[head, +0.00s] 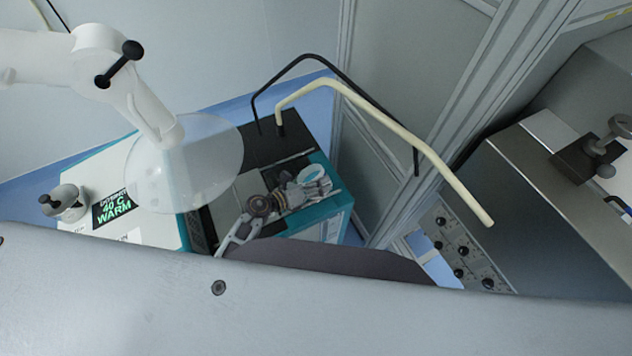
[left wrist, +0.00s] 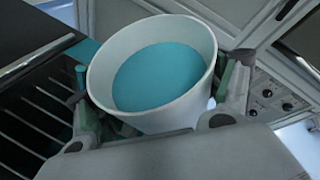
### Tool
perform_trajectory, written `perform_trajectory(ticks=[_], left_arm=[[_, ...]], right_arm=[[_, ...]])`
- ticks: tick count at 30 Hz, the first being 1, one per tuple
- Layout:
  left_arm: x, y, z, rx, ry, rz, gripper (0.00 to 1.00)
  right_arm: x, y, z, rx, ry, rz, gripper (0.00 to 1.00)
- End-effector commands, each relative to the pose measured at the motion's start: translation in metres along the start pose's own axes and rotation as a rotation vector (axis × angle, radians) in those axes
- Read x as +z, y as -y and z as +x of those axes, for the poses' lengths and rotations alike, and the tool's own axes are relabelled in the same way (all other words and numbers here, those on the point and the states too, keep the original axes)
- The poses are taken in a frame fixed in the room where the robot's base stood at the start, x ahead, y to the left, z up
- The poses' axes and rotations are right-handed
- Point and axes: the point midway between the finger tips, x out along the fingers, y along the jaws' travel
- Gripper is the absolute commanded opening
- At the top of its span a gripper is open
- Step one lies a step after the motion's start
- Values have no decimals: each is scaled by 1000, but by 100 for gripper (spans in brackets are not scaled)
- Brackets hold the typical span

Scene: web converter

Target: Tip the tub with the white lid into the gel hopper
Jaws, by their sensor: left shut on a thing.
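My left gripper (left wrist: 158,108) is shut on a white tub (left wrist: 203,108), with one finger on each side of its wall. The tub's mouth faces the wrist camera and shows a teal surface inside; no lid shows on it. In the head view my left gripper (head: 296,192) is over the edge of a teal and white machine, with the tub's pale rim (head: 313,171) just beyond it. How far the tub is tilted I cannot tell. I cannot make out the gel hopper for sure. My right gripper is not in view.
The machine (head: 100,170) carries a "40 C WARM" display (head: 115,207) and a dark top section (head: 270,148). A translucent disc (head: 185,165) on a white arm hangs over it. Bent black (head: 330,62) and cream bars (head: 385,118) arch beside it. A knob panel (head: 462,247) stands right.

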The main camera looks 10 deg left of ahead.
Motion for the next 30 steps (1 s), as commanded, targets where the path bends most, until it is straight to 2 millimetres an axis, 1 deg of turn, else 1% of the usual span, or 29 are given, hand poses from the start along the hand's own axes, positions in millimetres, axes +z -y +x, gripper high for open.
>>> perform_trajectory(ticks=[8, 14, 30], left_arm=[[-2, -2, 2, -57, 4, -133, 44], [-6, -5, 3, -94, 3, -222, 44], [4, -1, -1, -154, 3, -361, 45]], right_arm=[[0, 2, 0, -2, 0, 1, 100], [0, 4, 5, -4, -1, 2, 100], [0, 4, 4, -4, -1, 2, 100]])
